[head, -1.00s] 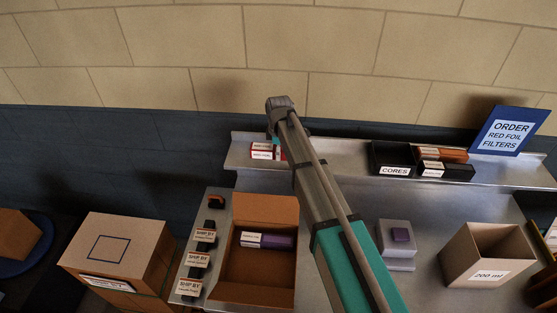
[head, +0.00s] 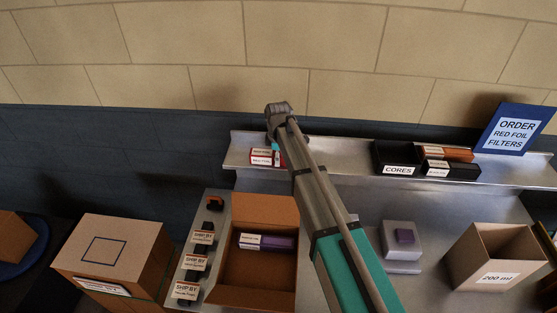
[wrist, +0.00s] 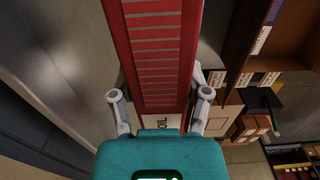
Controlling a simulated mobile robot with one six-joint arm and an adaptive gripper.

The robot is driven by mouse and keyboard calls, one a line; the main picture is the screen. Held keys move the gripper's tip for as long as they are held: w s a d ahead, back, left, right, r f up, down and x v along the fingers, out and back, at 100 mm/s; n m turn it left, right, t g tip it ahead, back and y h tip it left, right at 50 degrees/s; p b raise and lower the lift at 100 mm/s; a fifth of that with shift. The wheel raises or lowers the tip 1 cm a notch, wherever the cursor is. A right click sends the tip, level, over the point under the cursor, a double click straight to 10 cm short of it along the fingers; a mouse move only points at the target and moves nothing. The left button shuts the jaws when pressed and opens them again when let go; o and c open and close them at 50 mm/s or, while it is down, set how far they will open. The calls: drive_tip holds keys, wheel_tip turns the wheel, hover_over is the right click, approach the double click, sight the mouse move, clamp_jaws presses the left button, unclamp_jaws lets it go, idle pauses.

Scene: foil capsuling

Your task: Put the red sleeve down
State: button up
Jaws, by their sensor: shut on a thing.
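The red sleeve (wrist: 155,45) is long, with a slotted top and a white label reading "OIL" near my gripper. In the wrist view my gripper (wrist: 160,98) has a finger on each side of it and is shut on it. In the head view red pieces with white labels (head: 262,158) show at the left end of the metal shelf (head: 345,167), by my gripper (head: 277,155). My arm hides part of them. I cannot tell whether the held sleeve touches the shelf.
Below are an open brown box (head: 265,208) holding a purple sleeve (head: 278,243), a grey stand (head: 402,253) and a 200 ml box (head: 495,277).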

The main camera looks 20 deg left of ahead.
drive_tip(key=shift+f, duration=0.1)
drive_tip(key=o, duration=1.2)
wheel_tip(320, 180, up, 12)
drive_tip(key=p, duration=1.2)
idle(0.8)
